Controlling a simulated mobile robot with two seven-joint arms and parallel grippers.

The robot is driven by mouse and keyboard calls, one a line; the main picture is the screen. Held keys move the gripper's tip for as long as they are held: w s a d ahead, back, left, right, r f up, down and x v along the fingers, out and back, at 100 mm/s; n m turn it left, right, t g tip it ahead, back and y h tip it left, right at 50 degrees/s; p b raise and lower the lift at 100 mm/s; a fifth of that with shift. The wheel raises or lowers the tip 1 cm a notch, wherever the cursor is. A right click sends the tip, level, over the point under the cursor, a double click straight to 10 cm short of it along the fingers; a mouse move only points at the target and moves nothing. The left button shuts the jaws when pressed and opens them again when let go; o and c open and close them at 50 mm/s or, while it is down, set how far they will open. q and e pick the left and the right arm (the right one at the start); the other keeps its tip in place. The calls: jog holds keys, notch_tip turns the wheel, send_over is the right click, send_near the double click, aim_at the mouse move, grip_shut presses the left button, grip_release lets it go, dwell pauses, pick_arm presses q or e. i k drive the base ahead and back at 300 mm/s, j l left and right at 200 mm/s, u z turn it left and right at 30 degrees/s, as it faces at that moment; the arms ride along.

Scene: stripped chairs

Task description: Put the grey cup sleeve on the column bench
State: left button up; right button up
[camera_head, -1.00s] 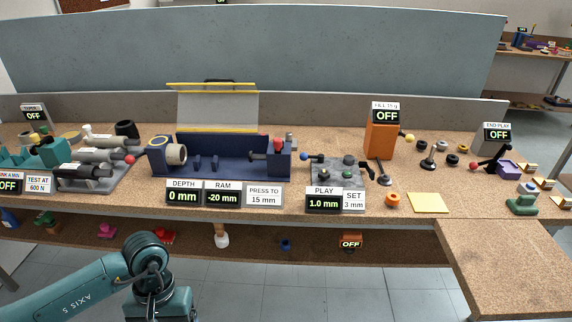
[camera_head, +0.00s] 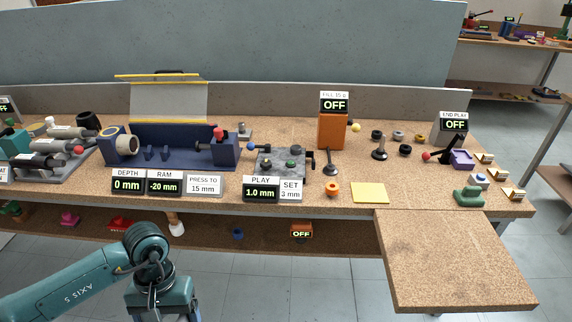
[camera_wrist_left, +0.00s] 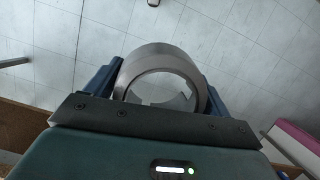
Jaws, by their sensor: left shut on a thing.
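A grey cup sleeve (camera_wrist_left: 150,57), a smooth metallic open ring, shows in the left wrist view. My left gripper (camera_wrist_left: 160,82) is shut on it, with dark blue fingers on both sides of the ring. The floor shows behind the sleeve. In the head view my teal left arm is at the lower left, and its gripper and the sleeve are out of sight. A long cork-topped bench (camera_head: 345,204) spans the head view, in front of the arm; no label shows whether it is the column bench. My right gripper is not in view.
The bench carries a blue press (camera_head: 175,158), a grey play fixture (camera_head: 285,158), an orange filler (camera_head: 332,132) and a yellow square (camera_head: 370,192). A lower cork leaf (camera_head: 455,265) juts out at the right and is bare. A shelf under the bench holds small objects.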

aim_at(421, 191)
jog(key=k+l, duration=0.1)
jog(key=l, duration=1.75)
jog(key=k+l, duration=0.15)
jog(key=l, duration=1.7)
jog(key=k, duration=0.05)
